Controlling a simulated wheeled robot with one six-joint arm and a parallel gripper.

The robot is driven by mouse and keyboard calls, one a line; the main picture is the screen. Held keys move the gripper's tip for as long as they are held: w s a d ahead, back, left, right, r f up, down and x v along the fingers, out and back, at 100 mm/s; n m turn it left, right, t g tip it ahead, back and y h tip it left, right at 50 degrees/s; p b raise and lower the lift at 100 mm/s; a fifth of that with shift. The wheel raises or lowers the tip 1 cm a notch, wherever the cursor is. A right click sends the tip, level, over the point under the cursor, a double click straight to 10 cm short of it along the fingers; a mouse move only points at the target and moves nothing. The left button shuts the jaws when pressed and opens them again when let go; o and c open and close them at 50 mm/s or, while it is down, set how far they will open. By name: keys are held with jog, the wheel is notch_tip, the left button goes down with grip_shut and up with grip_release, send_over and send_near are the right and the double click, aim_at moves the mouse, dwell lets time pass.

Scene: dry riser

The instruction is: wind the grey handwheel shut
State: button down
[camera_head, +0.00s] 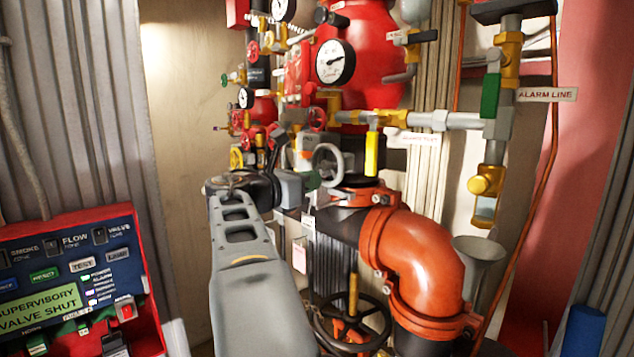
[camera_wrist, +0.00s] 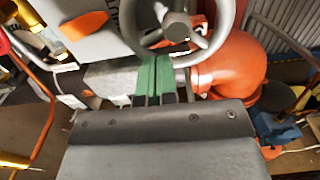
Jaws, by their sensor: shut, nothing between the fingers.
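The grey handwheel (camera_head: 328,148) stands upright on the pipework in the middle of the head view. My gripper (camera_head: 312,180) reaches in from the left, just in front of the wheel's lower left side. In the wrist view the green fingers of my gripper (camera_wrist: 156,62) are together, with nothing between them. Their tips are at the lower rim. I cannot tell whether they touch it.
A large orange pipe elbow (camera_head: 415,250) stands close on the right. A dark handwheel (camera_head: 350,318) is below. A yellow lever (camera_head: 371,153) and gauges crowd the red valve body (camera_head: 375,50).

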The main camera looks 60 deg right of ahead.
aim_at(316, 153)
jog(key=shift+w+d+r+p, duration=0.15)
jog(key=shift+w+r+p, duration=0.25)
jog(key=shift+r, duration=0.2)
jog(key=shift+w+d+r+p, duration=0.15)
jog(key=shift+w+r+p, duration=0.25)
jog(key=shift+r, duration=0.2)
jog(key=shift+w+r+p, duration=0.15)
jog(key=shift+r+p, duration=0.35)
jog(key=shift+r, duration=0.25)
jog(key=shift+s+a+r+p, duration=0.1)
jog(key=shift+s+r+p, duration=0.3)
jog(key=shift+r, duration=0.55)
jog(key=shift+s+a+f, duration=0.15)
jog(key=shift+a, duration=0.1)
jog(key=shift+v, duration=1.65)
jog(key=shift+f, duration=0.1)
